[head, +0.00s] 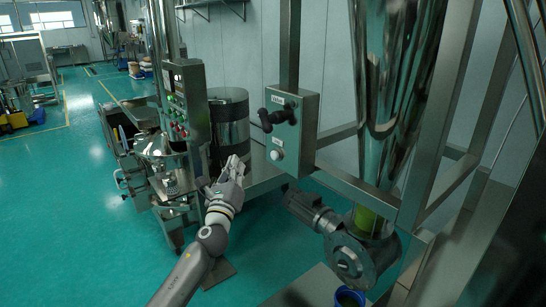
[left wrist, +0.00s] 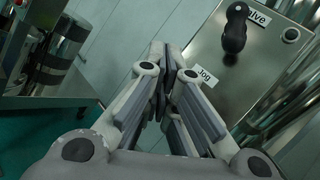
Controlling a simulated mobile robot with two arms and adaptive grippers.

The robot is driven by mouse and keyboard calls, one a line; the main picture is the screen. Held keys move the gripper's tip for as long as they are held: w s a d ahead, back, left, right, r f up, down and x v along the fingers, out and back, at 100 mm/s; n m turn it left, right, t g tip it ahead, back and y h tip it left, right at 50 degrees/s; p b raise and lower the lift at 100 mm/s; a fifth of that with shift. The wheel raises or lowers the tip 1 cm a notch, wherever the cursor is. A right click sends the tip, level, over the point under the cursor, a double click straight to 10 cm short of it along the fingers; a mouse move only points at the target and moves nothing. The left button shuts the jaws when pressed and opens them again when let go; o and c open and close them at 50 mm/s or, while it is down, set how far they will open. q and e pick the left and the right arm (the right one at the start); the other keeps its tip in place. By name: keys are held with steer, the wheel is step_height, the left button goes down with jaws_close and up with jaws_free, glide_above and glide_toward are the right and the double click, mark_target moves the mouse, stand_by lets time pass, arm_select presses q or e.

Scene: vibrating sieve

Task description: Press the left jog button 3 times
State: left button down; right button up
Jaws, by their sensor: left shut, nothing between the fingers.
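The grey control box (head: 296,130) is mounted on a steel post. A pale round jog button (head: 277,155) is low on its front face, below a small label. In the left wrist view the box (left wrist: 235,70) is at the upper right with its "Jog" label (left wrist: 205,76); the button itself is not visible there, and the fingers cover that area. My left gripper (head: 236,163) is shut and empty, left of the button and apart from it in the head view. Its closed fingertips (left wrist: 172,62) point toward the box's lower left side. My right gripper is not in view.
A black valve handle (head: 270,117) sticks out of the box above the button; it shows too in the left wrist view (left wrist: 234,32). Left stands another panel (head: 180,105) with several buttons beside a steel drum (head: 230,125). A shiny hopper (head: 385,100) is at right.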

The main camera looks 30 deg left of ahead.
mark_target(275, 156)
arm_select(q)
steer(key=w+d+b, duration=0.2)
steer(key=w+d, duration=0.1)
steer(key=w, duration=0.5)
steer(key=shift+d+b, duration=0.2)
steer(key=shift+b, duration=0.2)
steer(key=shift+w, duration=0.15)
stand_by(1.2)
steer(key=shift+w+d, duration=0.2)
steer(key=shift+w, duration=0.15)
steer(key=shift+w+d+b, duration=0.15)
steer(key=shift+w+b, duration=0.3)
stand_by(0.7)
steer(key=shift+s, duration=0.15)
steer(key=shift+s+a+p, duration=0.3)
steer(key=shift+s+p, duration=0.15)
steer(key=shift+s, duration=0.3)
